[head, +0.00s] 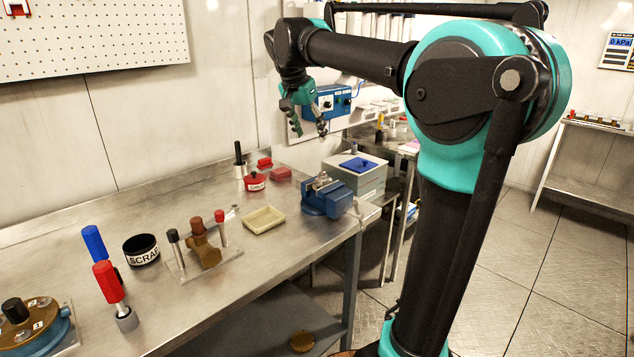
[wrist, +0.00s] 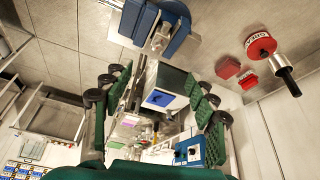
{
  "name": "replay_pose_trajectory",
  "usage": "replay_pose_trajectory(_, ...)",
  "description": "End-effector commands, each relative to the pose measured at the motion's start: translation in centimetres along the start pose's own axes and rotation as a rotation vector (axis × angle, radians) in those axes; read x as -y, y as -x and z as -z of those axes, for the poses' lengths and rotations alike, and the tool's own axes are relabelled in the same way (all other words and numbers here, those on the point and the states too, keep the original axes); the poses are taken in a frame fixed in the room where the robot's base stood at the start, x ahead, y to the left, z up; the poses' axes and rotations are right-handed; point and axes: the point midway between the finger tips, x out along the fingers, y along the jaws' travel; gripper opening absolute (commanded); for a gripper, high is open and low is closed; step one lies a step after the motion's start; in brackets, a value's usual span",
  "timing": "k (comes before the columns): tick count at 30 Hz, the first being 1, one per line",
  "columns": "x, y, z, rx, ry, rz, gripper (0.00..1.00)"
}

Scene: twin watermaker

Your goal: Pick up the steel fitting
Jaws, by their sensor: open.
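A small silvery metal piece (head: 321,181), which looks like the steel fitting, sits at the jaws of the blue vise (head: 327,199) near the bench's right end. In the wrist view the metal piece (wrist: 159,38) shows beside the blue vise (wrist: 172,32) at the top. Its exact shape is too small to tell. My gripper (head: 310,130) is open and empty, high above the bench and above the vise, apart from everything. In the wrist view its green-padded fingers (wrist: 155,90) stand wide apart with nothing between them.
A grey box with a blue top (head: 358,165) stands right of the vise. A cream tray (head: 264,220), a red grease tin (head: 255,182) and a stand with a brown fitting (head: 205,248) are to its left. A black scrap cup (head: 141,250) is farther left.

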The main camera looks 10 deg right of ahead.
Motion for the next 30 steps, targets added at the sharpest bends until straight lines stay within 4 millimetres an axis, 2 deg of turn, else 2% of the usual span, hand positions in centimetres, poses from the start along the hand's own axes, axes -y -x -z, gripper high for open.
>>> replay_pose_trajectory(5,0.0,-2.2,0.1,-0.001,-0.006,-0.002,0.58)
replay_pose_trajectory(18,0.0,-10.5,0.1,-0.001,-0.004,-0.001,0.58)
replay_pose_trajectory(26,0.0,-12.3,0.1,-0.001,-0.004,0.0,0.58)
replay_pose_trajectory(30,-0.2,-14.0,0.4,-0.001,-0.005,-0.001,0.58)
